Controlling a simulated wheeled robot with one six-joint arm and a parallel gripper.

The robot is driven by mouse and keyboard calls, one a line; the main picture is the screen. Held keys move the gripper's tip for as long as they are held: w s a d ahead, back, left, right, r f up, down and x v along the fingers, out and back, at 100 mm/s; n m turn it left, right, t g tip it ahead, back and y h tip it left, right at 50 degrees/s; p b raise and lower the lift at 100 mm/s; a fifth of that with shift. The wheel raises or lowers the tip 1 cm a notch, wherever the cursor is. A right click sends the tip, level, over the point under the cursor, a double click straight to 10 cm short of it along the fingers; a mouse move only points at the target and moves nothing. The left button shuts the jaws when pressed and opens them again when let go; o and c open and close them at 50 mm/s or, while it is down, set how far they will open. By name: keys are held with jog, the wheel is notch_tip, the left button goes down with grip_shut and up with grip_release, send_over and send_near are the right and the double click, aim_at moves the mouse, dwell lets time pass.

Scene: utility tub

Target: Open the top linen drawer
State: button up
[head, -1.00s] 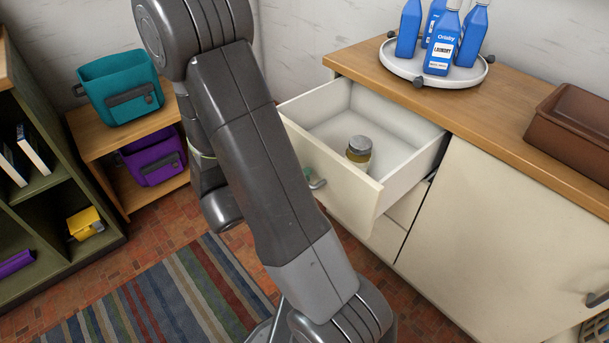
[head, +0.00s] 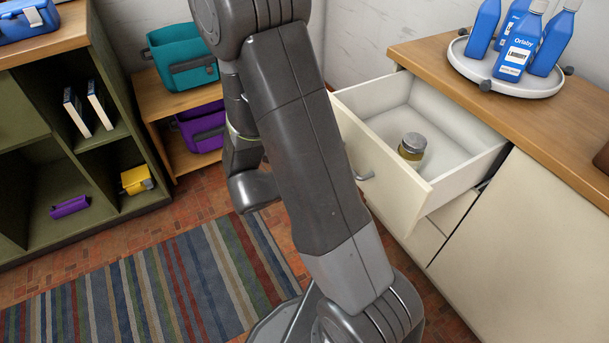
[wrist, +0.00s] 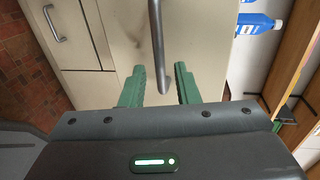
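The top linen drawer (head: 385,170) is pulled out from the cream cabinet in the head view. Its grey bar handle (head: 366,176) is on the drawer front, and a jar with a grey lid (head: 412,146) stands inside. In the wrist view, my gripper (wrist: 160,80) has its two green fingers apart, on either side of the near end of a bar handle (wrist: 156,40). I see space between the fingers and the bar; contact cannot be made out. My arm hides the gripper in the head view.
Blue bottles (head: 520,47) stand on a round white tray (head: 500,84) on the wooden counter. A green shelf (head: 60,185) and a small wooden stand (head: 165,135) with teal and purple bins are at left. A striped rug (head: 140,285) covers open floor.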

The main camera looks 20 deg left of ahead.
jog(key=p+v, duration=0.1)
jog(key=v, duration=0.8)
dwell(0.3)
jog(key=b+x, duration=0.1)
jog(key=x, duration=1.2)
jog(key=shift+w+d+b, duration=0.25)
jog(key=shift+b, duration=0.15)
